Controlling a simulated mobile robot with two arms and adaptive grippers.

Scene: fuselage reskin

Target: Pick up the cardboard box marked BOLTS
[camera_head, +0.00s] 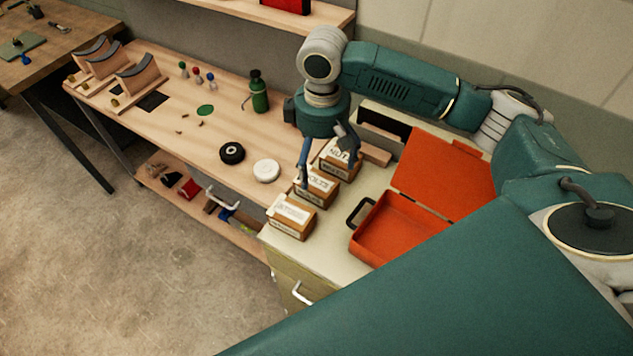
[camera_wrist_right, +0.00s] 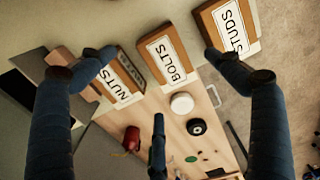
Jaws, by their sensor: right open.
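The cardboard box marked BOLTS (camera_head: 318,190) stands on the cream cabinet top, in the middle of a row of three boxes. In the right wrist view the BOLTS box (camera_wrist_right: 166,54) shows its white label between my spread fingers. My right gripper (camera_head: 328,168) is open and empty, pointing down over the row, with its fingers near the BOLTS and NUTS boxes; I cannot tell whether they touch. The gripper fingers also frame the right wrist view (camera_wrist_right: 158,62). My left gripper is in neither view.
The NUTS box (camera_head: 342,156) and the STUDS box (camera_head: 291,217) flank the BOLTS box closely. An open orange case (camera_head: 395,228) lies right of the row. A white disc (camera_head: 266,171), a black disc (camera_head: 232,153) and a green bottle (camera_head: 259,92) stand on the wooden bench.

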